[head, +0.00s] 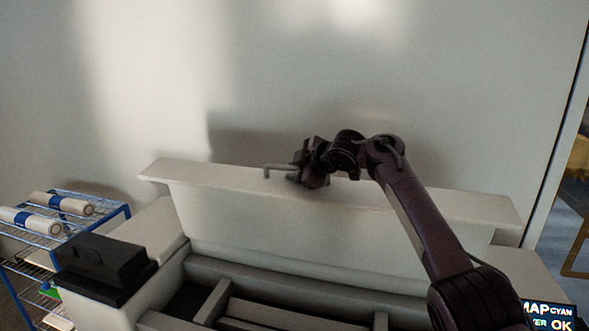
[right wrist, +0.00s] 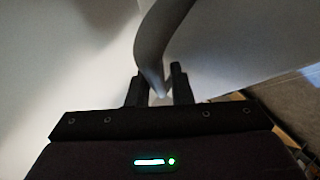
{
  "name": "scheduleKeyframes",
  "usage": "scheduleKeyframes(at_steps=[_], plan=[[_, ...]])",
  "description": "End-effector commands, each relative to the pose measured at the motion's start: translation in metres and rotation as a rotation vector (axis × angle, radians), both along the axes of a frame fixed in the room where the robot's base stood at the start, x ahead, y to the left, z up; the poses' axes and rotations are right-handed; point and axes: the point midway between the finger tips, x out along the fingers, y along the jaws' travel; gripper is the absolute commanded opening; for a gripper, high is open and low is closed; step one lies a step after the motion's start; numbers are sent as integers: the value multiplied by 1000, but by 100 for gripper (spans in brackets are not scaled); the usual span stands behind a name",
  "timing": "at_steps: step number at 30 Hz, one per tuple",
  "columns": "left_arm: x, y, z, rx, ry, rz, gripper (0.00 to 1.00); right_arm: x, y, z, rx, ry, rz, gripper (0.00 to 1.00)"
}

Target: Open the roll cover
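The pale roll cover (head: 215,205) stands raised and tilted back behind the open machine in the head view. Its grey bar handle (head: 280,167) is near the top edge, left of the middle. My right gripper (head: 300,165) is at the right part of the handle. In the right wrist view, the handle (right wrist: 160,45) runs down between the two close-set fingers of my right gripper (right wrist: 158,88), which look shut on it. The exact contact is dark and hard to see. My left gripper is in neither view.
The machine's open bay (head: 250,285) shows below the cover. A black box (head: 105,262) sits on its left side. A blue wire rack (head: 125,211) with white rolls (head: 30,221) stands at left. A lit display (head: 548,317) is at lower right. A wall rises close behind.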

Motion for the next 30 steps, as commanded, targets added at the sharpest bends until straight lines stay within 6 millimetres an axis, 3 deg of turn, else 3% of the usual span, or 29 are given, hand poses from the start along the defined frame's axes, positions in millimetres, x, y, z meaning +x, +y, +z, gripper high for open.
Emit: scheduleKeyframes(at_steps=[10,21,30], plan=[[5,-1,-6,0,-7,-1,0,-4,-3,0,1,1,1,22],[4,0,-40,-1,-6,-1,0,-44,-32,28,0,-5,1,22],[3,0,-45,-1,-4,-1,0,-57,-40,39,0,-1,0,22]])
